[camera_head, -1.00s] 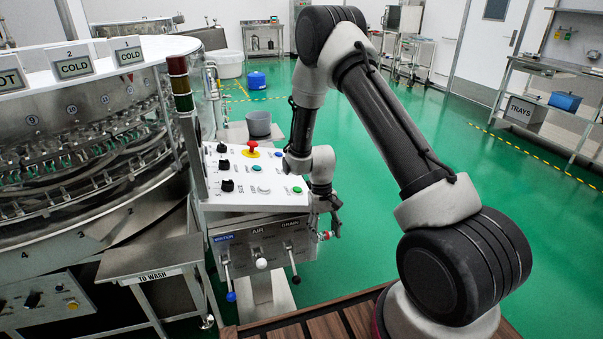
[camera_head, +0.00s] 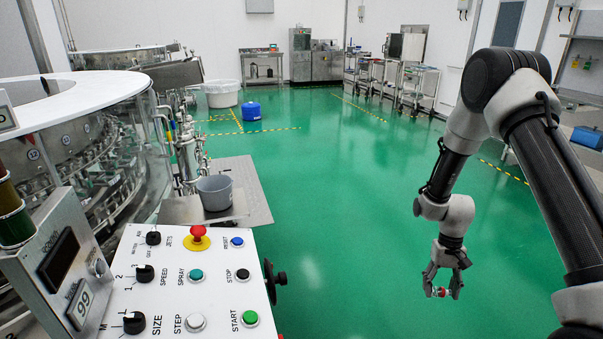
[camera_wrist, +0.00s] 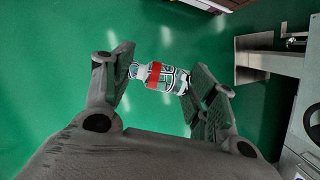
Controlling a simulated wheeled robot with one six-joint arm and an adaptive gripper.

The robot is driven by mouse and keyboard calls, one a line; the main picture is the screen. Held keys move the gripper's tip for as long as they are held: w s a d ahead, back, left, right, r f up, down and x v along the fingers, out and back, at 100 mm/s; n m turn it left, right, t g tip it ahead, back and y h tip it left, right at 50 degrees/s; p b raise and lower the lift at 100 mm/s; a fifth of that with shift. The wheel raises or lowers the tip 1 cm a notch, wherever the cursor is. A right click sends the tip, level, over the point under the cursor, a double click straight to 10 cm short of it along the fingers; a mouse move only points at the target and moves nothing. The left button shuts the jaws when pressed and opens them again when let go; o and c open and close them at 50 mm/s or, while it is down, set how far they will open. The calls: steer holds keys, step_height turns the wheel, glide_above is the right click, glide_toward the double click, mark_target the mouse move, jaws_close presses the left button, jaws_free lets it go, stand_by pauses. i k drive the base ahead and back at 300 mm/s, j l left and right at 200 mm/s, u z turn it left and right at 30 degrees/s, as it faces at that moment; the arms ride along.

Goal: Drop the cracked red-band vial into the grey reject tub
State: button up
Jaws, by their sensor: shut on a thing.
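The vial (camera_wrist: 158,76) is clear with a red band and dark crack-like lines, and it lies crosswise between the fingers of my gripper (camera_wrist: 158,82) in the wrist view. In the head view my gripper (camera_head: 442,291) hangs at the right over open green floor, shut on the vial (camera_head: 440,292), which looks small there. The grey tub (camera_head: 214,192) stands on a steel shelf beyond the control panel, left of my gripper and well apart from it. Its inside is only partly visible.
The control panel (camera_head: 190,270) with buttons and a red emergency stop (camera_head: 197,235) fills the lower left. The rotary washer (camera_head: 90,140) stands at the left. A blue drum (camera_head: 251,111) and white bin (camera_head: 221,94) are at the back. The floor between tub and gripper is clear.

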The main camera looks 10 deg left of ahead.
mark_target(217, 205)
steer(key=i+l+z, duration=0.1)
steer(key=i+z, duration=0.15)
steer(key=i, duration=0.7)
steer(key=i+u, duration=0.35)
steer(key=i+l+u, duration=0.15)
steer(key=u, duration=0.25)
steer(key=i+l+u, duration=0.2)
steer(key=u, duration=0.15)
